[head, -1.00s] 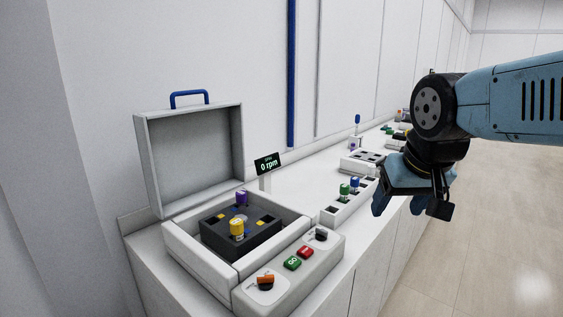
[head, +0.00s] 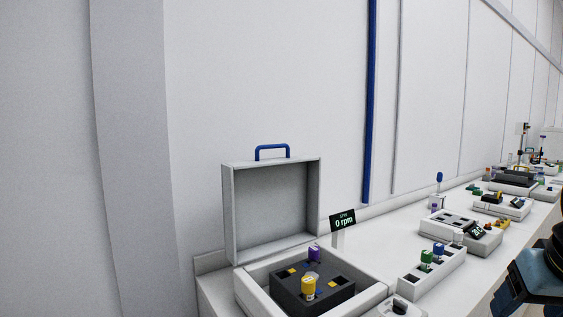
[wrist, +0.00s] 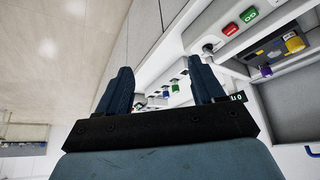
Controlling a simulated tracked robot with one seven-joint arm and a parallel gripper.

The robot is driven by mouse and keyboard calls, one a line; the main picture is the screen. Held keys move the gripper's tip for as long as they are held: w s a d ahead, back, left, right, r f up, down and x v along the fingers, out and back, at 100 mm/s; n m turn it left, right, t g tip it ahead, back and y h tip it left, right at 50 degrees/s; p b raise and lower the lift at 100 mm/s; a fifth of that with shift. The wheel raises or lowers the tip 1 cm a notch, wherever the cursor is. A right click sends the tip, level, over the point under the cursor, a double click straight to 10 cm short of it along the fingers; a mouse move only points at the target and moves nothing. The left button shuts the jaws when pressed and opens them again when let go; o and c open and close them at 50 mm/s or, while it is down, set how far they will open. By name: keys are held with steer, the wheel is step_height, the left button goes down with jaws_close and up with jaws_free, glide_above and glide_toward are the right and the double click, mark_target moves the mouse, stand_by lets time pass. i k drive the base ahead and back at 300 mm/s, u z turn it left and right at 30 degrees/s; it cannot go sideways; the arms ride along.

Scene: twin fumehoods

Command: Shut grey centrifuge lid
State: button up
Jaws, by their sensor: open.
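The grey centrifuge lid (head: 276,205) stands open and upright at the back of the centrifuge (head: 256,299) in the head view. A blue handle (head: 272,151) sits on its top edge. The dark rotor (head: 312,291) inside holds a yellow-capped tube (head: 308,287) and a purple-capped tube (head: 314,254). The sign beside it reads 0 rpm. In the wrist view, my gripper (wrist: 165,80) is open and empty, with the centrifuge apart from it at the right. In the head view, only part of my arm shows at the right edge.
A rack (head: 432,270) with green-capped and blue-capped tubes stands right of the centrifuge. More devices line the bench (head: 385,241) further back. A wall rises close behind the lid. In the wrist view, green and red buttons (wrist: 230,29) show on the centrifuge front.

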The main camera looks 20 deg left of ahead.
mark_target(272, 205)
steer(key=k, duration=1)
steer(key=z, duration=1.05)
steer(key=i, duration=0.15)
steer(key=u, duration=3.45)
steer(key=i, duration=0.9)
steer(key=z, duration=1.85)
